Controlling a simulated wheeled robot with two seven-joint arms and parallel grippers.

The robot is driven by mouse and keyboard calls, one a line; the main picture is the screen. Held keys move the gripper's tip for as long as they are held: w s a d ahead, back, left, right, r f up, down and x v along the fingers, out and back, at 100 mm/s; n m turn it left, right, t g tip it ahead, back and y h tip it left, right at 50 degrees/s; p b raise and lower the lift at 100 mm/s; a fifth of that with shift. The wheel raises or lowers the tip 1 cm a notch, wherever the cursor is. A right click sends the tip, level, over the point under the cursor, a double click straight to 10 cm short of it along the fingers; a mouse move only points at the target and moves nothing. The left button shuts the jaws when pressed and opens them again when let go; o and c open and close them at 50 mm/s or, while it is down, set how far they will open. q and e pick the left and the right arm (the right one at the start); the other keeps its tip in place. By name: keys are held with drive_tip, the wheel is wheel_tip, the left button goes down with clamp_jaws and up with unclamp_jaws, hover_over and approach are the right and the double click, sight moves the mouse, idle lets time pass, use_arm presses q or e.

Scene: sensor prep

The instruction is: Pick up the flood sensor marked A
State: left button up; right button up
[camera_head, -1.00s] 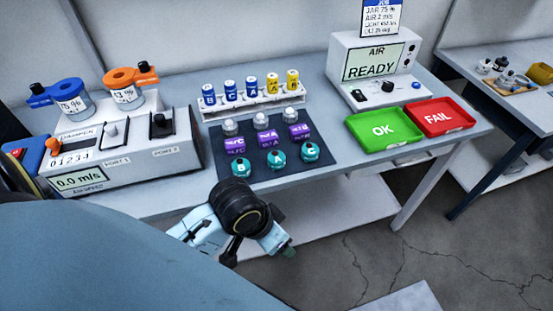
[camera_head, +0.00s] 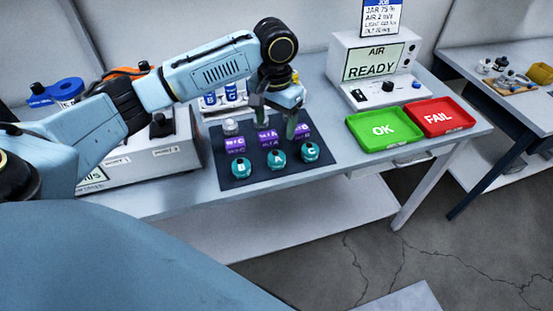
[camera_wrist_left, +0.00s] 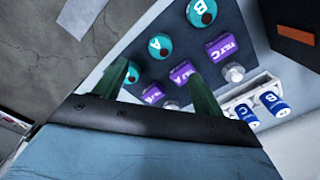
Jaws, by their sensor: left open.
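A round teal unit marked A (camera_head: 276,158) sits in the front row on a dark mat (camera_head: 231,178), between teal units B (camera_head: 241,168) and C (camera_head: 310,151). I take it for the flood sensor, though its type is not readable. In the wrist view, teal A (camera_wrist_left: 159,46) lies beyond the fingertips. My left gripper (camera_head: 275,122) is open and empty, pointing down over the purple blocks behind teal A. In the wrist view a purple block (camera_wrist_left: 182,72) shows between its fingers (camera_wrist_left: 158,70). My right gripper is not in view.
Purple block C (camera_head: 235,143) and a silver dome (camera_head: 231,126) stand on the mat. A battery rack (camera_wrist_left: 262,100) is behind. The green OK tray (camera_head: 384,129) and red FAIL tray (camera_head: 441,116) are right. My arm partly hides a device (camera_head: 165,155) at left.

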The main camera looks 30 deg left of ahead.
sight(276, 157)
use_arm(q)
drive_tip(key=f+b, duration=0.1)
drive_tip(key=f, duration=1.2)
drive_tip(key=shift+w+b, duration=0.2)
drive_tip(key=shift+b, duration=0.15)
drive_tip(key=c, duration=1.1)
